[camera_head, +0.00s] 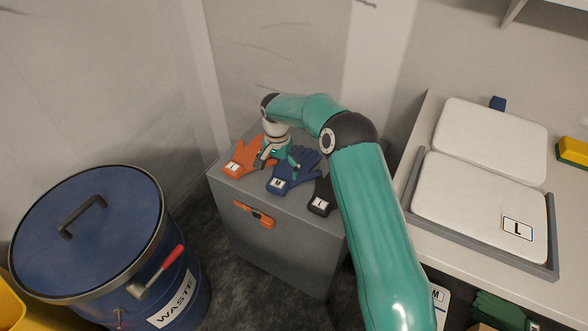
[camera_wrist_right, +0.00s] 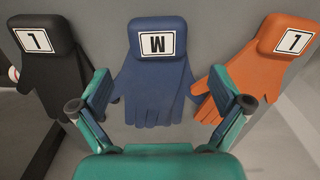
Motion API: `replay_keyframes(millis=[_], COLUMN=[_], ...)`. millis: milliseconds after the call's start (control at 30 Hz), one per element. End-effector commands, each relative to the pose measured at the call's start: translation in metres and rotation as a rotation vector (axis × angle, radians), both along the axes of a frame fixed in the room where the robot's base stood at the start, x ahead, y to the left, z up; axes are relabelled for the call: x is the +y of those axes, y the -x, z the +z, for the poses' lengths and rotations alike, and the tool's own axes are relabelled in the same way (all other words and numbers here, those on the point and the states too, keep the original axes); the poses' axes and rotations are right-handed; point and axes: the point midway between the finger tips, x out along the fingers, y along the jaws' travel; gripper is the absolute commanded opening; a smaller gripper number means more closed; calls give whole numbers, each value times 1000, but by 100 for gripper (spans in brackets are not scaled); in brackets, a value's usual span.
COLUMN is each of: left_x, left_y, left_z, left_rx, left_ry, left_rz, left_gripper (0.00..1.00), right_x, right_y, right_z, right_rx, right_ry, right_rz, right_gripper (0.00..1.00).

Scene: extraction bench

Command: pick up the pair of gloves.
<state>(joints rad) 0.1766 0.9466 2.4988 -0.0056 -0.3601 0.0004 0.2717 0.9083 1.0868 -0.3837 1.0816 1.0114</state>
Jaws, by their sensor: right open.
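Three pairs of gloves lie side by side on a grey cabinet top (camera_head: 228,186): orange (camera_head: 240,163) at left, blue with an M label (camera_head: 283,184) in the middle, black (camera_head: 321,198) at right. My right gripper (camera_head: 278,166) is open and empty above the blue pair. In the right wrist view the blue gloves (camera_wrist_right: 156,75) lie between and beyond its spread fingers (camera_wrist_right: 158,92). The black gloves (camera_wrist_right: 50,75) are at left there and the orange gloves (camera_wrist_right: 262,70) at right, partly behind the fingers. My left gripper is out of view.
A blue waste drum (camera_head: 85,235) with a red-handled lever stands left of the cabinet. At right, a bench (camera_head: 415,135) carries a grey tray (camera_head: 480,252) with white L-labelled packs (camera_head: 470,205). A wall stands close behind the cabinet.

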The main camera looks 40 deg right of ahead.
Motion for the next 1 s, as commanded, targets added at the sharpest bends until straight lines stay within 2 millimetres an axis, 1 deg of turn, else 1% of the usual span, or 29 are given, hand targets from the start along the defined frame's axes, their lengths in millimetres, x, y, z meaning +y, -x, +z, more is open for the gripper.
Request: replay_keyframes(millis=[167, 300, 400, 500, 700, 767, 1000], left_x=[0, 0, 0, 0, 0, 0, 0], left_y=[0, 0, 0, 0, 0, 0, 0], left_z=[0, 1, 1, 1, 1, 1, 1], left_rx=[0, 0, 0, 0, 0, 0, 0], left_ry=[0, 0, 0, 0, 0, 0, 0], left_rz=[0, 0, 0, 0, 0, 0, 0], left_gripper=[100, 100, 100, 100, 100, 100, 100], right_x=[2, 4, 3, 3, 3, 3, 3], right_y=[2, 3, 3, 2, 2, 2, 3], right_z=[-15, -36, -47, -52, -52, -52, -52], right_rx=[3, 3, 2, -1, -1, -1, -1], right_ry=[-1, -1, 0, 0, 0, 0, 0], right_rz=[0, 0, 0, -1, -1, -1, -1], right_gripper=[100, 100, 100, 100, 100, 92, 52])
